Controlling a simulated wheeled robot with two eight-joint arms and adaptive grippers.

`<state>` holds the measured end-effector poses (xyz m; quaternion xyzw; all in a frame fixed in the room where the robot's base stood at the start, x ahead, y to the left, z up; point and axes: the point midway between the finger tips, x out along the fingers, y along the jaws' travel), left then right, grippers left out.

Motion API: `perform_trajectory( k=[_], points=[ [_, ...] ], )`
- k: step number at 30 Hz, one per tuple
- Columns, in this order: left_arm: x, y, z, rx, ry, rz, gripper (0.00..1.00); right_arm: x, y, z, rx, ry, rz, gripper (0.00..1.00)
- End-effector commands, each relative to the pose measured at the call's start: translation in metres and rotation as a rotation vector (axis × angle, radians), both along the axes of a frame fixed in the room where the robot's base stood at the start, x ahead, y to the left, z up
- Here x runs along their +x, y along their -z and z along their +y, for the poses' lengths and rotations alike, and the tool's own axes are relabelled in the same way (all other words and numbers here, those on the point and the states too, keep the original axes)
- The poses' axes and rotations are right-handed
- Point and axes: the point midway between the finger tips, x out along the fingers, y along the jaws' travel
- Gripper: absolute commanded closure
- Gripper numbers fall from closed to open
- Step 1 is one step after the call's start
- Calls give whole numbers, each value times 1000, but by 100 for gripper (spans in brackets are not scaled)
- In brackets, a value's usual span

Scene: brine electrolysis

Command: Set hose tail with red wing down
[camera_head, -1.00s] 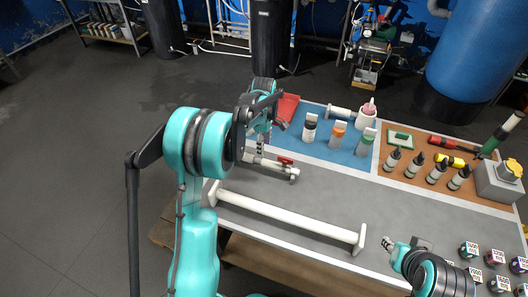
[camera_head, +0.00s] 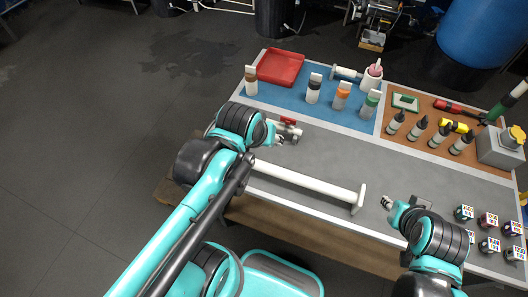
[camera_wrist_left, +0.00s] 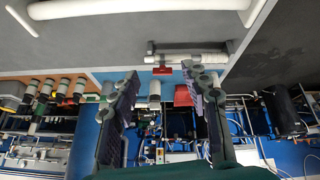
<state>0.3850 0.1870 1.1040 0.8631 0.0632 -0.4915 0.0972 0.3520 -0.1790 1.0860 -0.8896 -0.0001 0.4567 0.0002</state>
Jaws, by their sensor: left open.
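The hose tail with the red wing (camera_head: 289,130) lies on the grey worktop, left of the middle, in the head view. It is a pale tube with a red wing on top, and my left arm covers its left end. It also shows in the left wrist view (camera_wrist_left: 200,60), beyond the fingertips and apart from them. My right gripper (camera_head: 386,202) is over the right front part of the worktop, too small to tell whether open.
A long white bar (camera_head: 305,181) with end plates lies in front of the hose tail. Behind are a red tray (camera_head: 281,67) and several bottles on a blue mat (camera_head: 268,100). Labelled jars (camera_head: 464,213) stand at right. The grey worktop (camera_head: 345,155) right of the hose tail is clear.

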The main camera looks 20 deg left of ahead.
Motion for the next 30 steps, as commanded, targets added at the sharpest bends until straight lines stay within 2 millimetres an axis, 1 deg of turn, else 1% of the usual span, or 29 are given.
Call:
perform_trajectory(
  k=[1, 3, 7, 17, 20, 24, 26, 28, 30],
  points=[
    [-12, 6, -3, 28, 55, -24, 54, 0, 0, 0, 0, 0, 0, 68],
    [-23, 11, -6, 66, 120, -51, 54, 0, 0, 0, 0, 0, 0, 68],
    [-32, 17, -9, 107, 189, -81, 54, 0, 0, 0, 0, 0, 0, 68],
    [-34, 18, -9, 117, 204, -88, 54, 0, 0, 0, 0, 0, 0, 68],
    [-34, 28, -9, 117, 203, -87, 54, 0, 10, 0, 0, 0, 0, 68],
    [-34, 54, -9, 117, 202, -87, 54, 0, 36, 0, 0, 0, 0, 68],
    [-34, 63, -9, 117, 202, -87, 54, 0, 45, 0, 0, 0, 0, 68],
    [-34, 64, -9, 117, 202, -87, 54, 0, 46, 0, 0, 0, 0, 68],
    [-34, 61, -9, 117, 202, -87, 54, 0, 43, 0, 0, 0, 0, 68]
  ],
)
